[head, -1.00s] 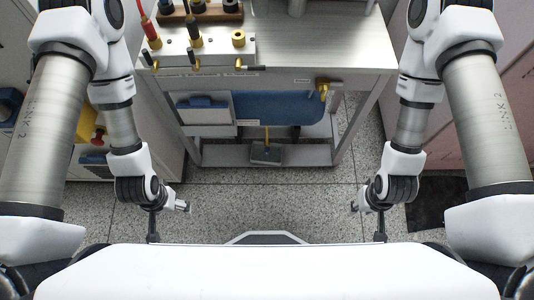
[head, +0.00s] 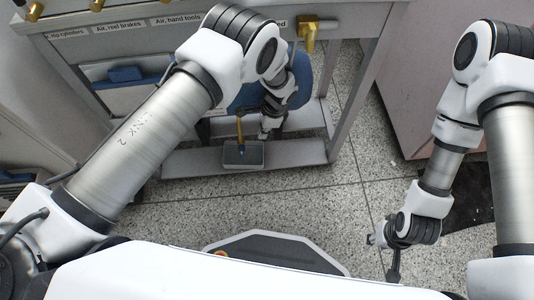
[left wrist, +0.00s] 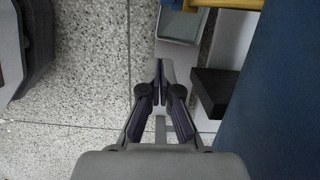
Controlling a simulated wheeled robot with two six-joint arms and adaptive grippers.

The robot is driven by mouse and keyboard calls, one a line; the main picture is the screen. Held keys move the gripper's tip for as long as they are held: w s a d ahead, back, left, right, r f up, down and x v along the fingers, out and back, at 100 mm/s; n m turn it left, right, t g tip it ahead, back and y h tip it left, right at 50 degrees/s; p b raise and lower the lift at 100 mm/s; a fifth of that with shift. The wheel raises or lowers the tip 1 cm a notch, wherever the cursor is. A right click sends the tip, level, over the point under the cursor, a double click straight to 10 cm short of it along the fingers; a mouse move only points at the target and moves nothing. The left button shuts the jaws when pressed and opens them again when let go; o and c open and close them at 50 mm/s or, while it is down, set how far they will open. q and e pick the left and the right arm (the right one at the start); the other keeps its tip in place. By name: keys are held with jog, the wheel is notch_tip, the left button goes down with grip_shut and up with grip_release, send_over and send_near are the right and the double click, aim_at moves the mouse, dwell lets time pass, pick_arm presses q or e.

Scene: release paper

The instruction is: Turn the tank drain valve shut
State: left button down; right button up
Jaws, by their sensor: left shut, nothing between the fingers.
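The blue tank (head: 305,80) sits under the bench, partly hidden by my left arm. A thin yellow piece (head: 240,131), perhaps the drain valve's handle, hangs below it over a small grey tray; a yellow bar (left wrist: 226,3) shows at the top edge of the left wrist view. The valve body is hidden, so I cannot tell its setting. My left gripper (head: 266,132) is under the bench beside the yellow piece; in the left wrist view its fingers (left wrist: 160,66) are shut, empty and apart from the bar. My right gripper (head: 372,241) hangs low over the floor, too small to read.
The grey tray (head: 244,153) stands on the bench's lower shelf. A brass valve (head: 307,36) sticks out of the bench front, close to my left arm. Labelled outlets line the bench top. The bench leg (head: 350,95) stands right of the tank. Speckled floor (head: 300,205) is clear in front.

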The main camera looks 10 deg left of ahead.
aim_at(242, 150)
pick_arm(q)
jog(key=a+f+b, duration=0.5)
jog(key=f+b, duration=0.3)
jog(key=f, duration=0.1)
jog(key=shift+s+f, duration=0.2)
jog(key=shift+s, duration=0.25)
jog(key=shift+a, duration=0.1)
